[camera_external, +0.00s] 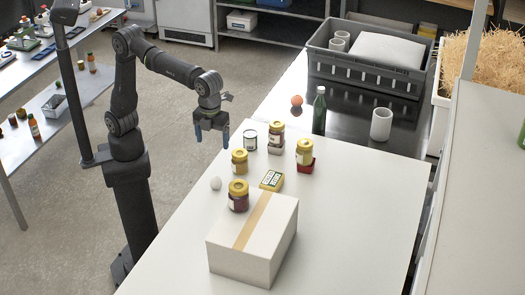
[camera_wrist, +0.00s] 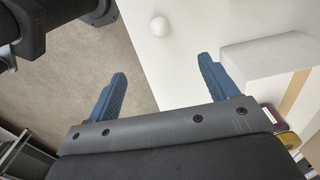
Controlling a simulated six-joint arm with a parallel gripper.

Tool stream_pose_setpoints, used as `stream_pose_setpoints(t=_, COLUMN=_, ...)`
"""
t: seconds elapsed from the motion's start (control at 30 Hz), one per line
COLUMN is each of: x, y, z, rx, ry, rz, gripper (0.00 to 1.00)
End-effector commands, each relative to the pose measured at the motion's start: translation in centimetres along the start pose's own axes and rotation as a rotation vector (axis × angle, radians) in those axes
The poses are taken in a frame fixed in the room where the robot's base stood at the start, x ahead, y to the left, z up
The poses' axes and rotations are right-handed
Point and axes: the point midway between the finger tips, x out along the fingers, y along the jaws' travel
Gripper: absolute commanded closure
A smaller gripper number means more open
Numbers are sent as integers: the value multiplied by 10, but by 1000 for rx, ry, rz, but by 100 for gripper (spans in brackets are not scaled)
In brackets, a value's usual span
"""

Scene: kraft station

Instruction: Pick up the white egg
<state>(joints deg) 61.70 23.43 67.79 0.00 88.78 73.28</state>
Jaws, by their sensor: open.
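The white egg (camera_external: 215,183) lies on the white table near its left edge, left of the cardboard box. It also shows in the wrist view (camera_wrist: 159,27) near the top, just beyond and between the fingertips. My gripper (camera_external: 212,134) hangs fingers down above the table's left edge, behind the egg and higher than it. In the wrist view its two blue fingers (camera_wrist: 162,72) are spread apart with nothing between them.
Several jars, a yellow box (camera_external: 271,180) and a can (camera_external: 250,140) stand behind. A brown egg (camera_external: 296,100), green bottle (camera_external: 319,111) and grey crate (camera_external: 368,60) are farther back. The front left table is clear.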

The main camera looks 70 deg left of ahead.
Motion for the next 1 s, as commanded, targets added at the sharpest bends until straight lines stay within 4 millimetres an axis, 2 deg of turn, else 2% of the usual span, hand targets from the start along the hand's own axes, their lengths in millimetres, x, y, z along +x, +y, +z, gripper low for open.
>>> stream_pose_setpoints(t=0.03, x=0, y=0, z=0, rx=0, ry=0, rz=0, gripper=31)
stream_pose_setpoints(t=0.07, x=0, y=0, z=0, rx=0, ry=0, rz=0, gripper=36)
stream_pose_setpoints(t=0.33, x=0, y=0, z=0, rx=-4, ry=0, rz=-1, gripper=36)
stream_pose_setpoints(t=0.47, x=0, y=3, z=0, rx=-77, ry=3, rz=-17, gripper=36)
stream_pose_setpoints(t=0.57, x=2, y=9, z=1, rx=-218, ry=12, rz=-43, gripper=36)
stream_pose_setpoints(t=1.0, x=14, y=42, z=3, rx=-1071, ry=149, rz=-168, gripper=36)
